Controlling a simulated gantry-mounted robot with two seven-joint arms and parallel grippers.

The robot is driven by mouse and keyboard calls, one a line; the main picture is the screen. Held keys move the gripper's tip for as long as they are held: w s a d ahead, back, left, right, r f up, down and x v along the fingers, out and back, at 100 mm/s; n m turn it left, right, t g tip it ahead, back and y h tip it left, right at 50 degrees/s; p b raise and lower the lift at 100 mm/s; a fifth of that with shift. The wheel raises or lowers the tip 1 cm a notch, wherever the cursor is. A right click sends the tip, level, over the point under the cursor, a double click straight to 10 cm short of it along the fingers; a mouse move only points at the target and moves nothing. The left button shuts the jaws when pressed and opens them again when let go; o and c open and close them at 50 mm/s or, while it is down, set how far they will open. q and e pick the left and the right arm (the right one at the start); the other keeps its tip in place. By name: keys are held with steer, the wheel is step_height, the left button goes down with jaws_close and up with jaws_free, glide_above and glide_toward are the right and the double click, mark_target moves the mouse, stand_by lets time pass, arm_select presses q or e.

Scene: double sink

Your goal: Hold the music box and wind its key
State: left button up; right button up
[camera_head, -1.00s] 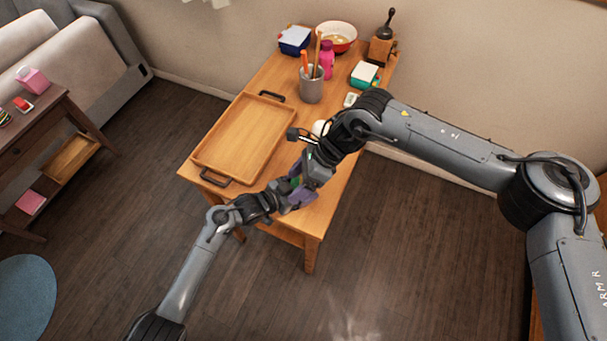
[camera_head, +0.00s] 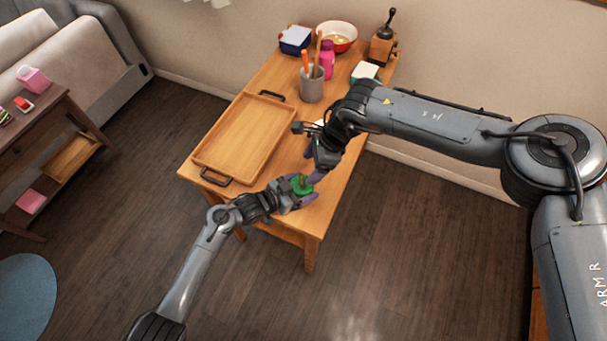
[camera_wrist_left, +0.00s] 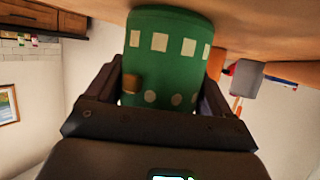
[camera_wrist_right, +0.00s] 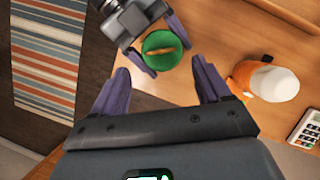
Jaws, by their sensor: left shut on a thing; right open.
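The music box is a green cylinder (camera_wrist_left: 165,60) with rows of pale squares; a small brown block shows on its side. My left gripper (camera_head: 296,194) is shut around it near the table's front end. In the right wrist view, the music box's round green top (camera_wrist_right: 157,60) faces the camera, with a narrow brown key (camera_wrist_right: 163,51) lying across it. My right gripper (camera_wrist_right: 160,72) is open, its purple fingers spread wide and apart from the key. In the head view the music box (camera_head: 302,184) shows between the two grippers, partly covered by fingers.
A wooden tray (camera_head: 203,153) fills the table's left side. A grey cup with utensils (camera_head: 312,88), a pink bottle (camera_head: 327,62), a bowl (camera_head: 351,36) and a grinder (camera_head: 383,45) stand at the back. An orange-and-white object (camera_wrist_right: 272,82) and calculator (camera_wrist_right: 307,130) lie near my right gripper.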

mark_target(301, 178)
steer(key=shift+x, duration=3.1)
steer(key=c, duration=1.1)
steer(key=shift+o, duration=0.2)
